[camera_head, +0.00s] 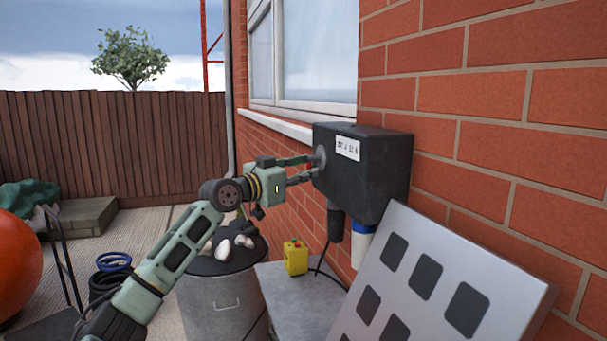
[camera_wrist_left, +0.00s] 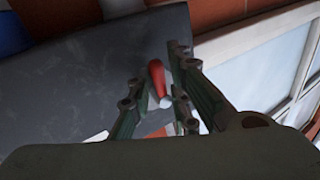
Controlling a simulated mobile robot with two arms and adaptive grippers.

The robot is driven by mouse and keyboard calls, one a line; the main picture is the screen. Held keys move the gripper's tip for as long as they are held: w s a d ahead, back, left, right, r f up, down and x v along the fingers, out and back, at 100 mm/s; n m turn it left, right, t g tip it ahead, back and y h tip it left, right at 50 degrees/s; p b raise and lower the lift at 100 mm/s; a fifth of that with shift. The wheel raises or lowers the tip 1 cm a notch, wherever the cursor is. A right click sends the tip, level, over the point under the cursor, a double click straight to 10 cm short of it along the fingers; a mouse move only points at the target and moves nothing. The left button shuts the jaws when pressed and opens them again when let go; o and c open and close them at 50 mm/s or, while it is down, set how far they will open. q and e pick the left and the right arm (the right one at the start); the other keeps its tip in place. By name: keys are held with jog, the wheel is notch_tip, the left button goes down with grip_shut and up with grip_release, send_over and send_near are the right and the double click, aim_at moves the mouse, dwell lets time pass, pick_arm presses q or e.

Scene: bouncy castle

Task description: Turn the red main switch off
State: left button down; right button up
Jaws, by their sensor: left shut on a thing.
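A dark grey switch box (camera_head: 365,172) with a white label (camera_head: 347,148) is mounted on the brick wall. A round grey disc (camera_head: 320,157) sits on its left-facing side. My left gripper (camera_head: 314,168) reaches this side from the left, its fingertips at the disc. In the left wrist view the red switch handle (camera_wrist_left: 157,80) stands out from the dark box face (camera_wrist_left: 75,95), between the fingers of my left gripper (camera_wrist_left: 160,88), which is shut on it. The handle is hidden in the head view. My right gripper is not in view.
Below the box are a grey metal cabinet (camera_head: 285,312), a yellow control box (camera_head: 295,257) and a metal bin (camera_head: 222,305). A pale panel with dark squares (camera_head: 500,285) leans at the lower right. A black plug (camera_head: 335,222) hangs under the box.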

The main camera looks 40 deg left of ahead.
pick_arm(q)
jog(key=c, duration=2)
grip_release()
jog(key=shift+d+f, duration=0.15)
jog(key=shift+d, duration=0.05)
jog(key=shift+o, duration=0.9)
jog(key=shift+w+d, duration=0.1)
jog(key=shift+d, duration=0.05)
jog(key=s, duration=1.2)
jog(key=shift+a, duration=0.35)
jog(key=shift+f, duration=0.1)
